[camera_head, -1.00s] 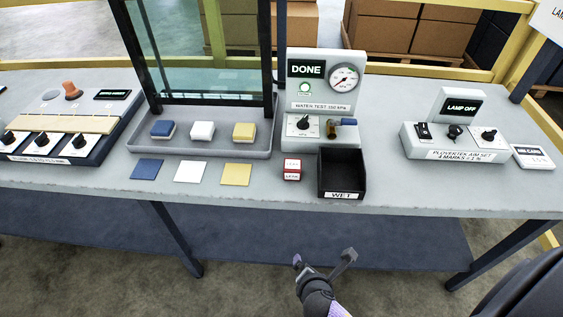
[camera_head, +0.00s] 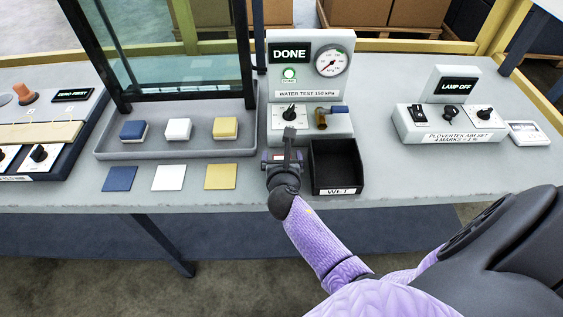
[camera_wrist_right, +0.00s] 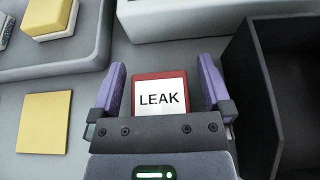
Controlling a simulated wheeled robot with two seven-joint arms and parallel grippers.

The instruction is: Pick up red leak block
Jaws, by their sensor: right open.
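The red leak block shows in the right wrist view (camera_wrist_right: 160,98), with a white face marked LEAK. It stands on the grey table, left of the black WET bin (camera_head: 336,166). My right gripper (camera_head: 282,160) is over the block in the head view and hides most of it. In the right wrist view the open right gripper (camera_wrist_right: 162,90) has one purple finger on each side of the block, with a small gap showing on each side. My left gripper is not in view.
The WET bin's wall (camera_wrist_right: 258,90) stands close to the right finger. A grey tray (camera_head: 180,149) holds blue, white and yellow blocks, with matching flat squares in front. The water test unit (camera_head: 310,95) stands behind.

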